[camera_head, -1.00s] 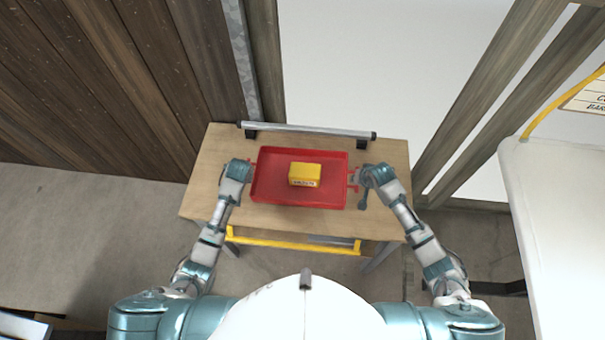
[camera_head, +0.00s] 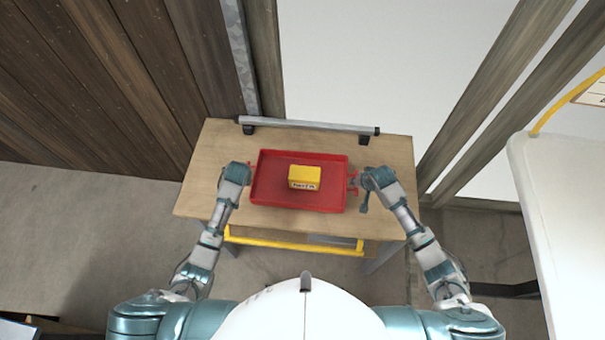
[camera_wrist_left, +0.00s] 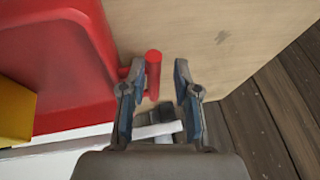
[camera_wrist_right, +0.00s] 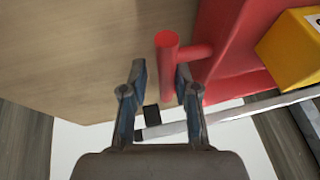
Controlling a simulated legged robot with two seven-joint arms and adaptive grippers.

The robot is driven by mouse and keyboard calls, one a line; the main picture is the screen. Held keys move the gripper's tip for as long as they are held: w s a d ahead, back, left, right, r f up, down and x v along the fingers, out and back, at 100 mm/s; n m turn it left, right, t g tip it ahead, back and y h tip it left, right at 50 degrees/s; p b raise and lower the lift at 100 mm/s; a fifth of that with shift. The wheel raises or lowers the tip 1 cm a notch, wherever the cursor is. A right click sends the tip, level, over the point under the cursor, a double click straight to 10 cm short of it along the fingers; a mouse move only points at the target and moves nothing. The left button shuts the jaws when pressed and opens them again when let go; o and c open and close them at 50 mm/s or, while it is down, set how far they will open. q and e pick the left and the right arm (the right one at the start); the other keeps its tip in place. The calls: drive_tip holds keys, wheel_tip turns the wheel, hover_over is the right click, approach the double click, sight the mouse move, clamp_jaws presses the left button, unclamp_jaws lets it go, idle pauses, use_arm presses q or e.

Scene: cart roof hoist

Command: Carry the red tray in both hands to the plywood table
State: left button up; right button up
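The red tray (camera_head: 262,202) is over the plywood table (camera_head: 192,198); I cannot tell whether it touches the top. A yellow box (camera_head: 305,177) is in it. My left gripper (camera_wrist_left: 157,75) is open at the tray's left side. The left red handle (camera_wrist_left: 153,72) lies between its fingers, with a visible gap to the right finger. My right gripper (camera_wrist_right: 161,78) is open at the right side. The right red handle (camera_wrist_right: 167,50) lies between its fingers, close to the inner one, with a gap on the other side. Both grippers also show in the head view.
A grey rail (camera_head: 300,125) runs along the table's far edge. A yellow bar (camera_head: 290,242) is below its near edge. A white surface (camera_head: 545,200) with a yellow tube stands at right. A plank wall (camera_head: 90,80) rises at left. Bare concrete floor (camera_head: 90,220) is left of the table.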

use_arm(q)
drive_tip(key=shift+o, duration=0.4)
drive_tip(key=shift+a+r, duration=0.1)
drive_tip(key=shift+a, duration=0.05)
use_arm(e)
drive_tip(key=shift+o, duration=0.4)
drive_tip(key=shift+r, duration=0.2)
use_arm(q)
drive_tip(key=shift+a, duration=0.3)
use_arm(e)
drive_tip(key=shift+a+r, duration=0.1)
drive_tip(key=shift+a, duration=0.7)
drive_tip(key=shift+d, duration=0.3)
drive_tip(key=shift+a+r, duration=0.1)
drive_tip(key=shift+a, duration=0.05)
use_arm(q)
drive_tip(key=v, duration=1.1)
drive_tip(key=shift+s+r, duration=0.15)
drive_tip(key=shift+r, duration=0.15)
use_arm(e)
drive_tip(key=v, duration=1.1)
drive_tip(key=shift+s+r, duration=0.2)
drive_tip(key=shift+s, duration=0.05)
use_arm(q)
drive_tip(key=shift+a, duration=0.15)
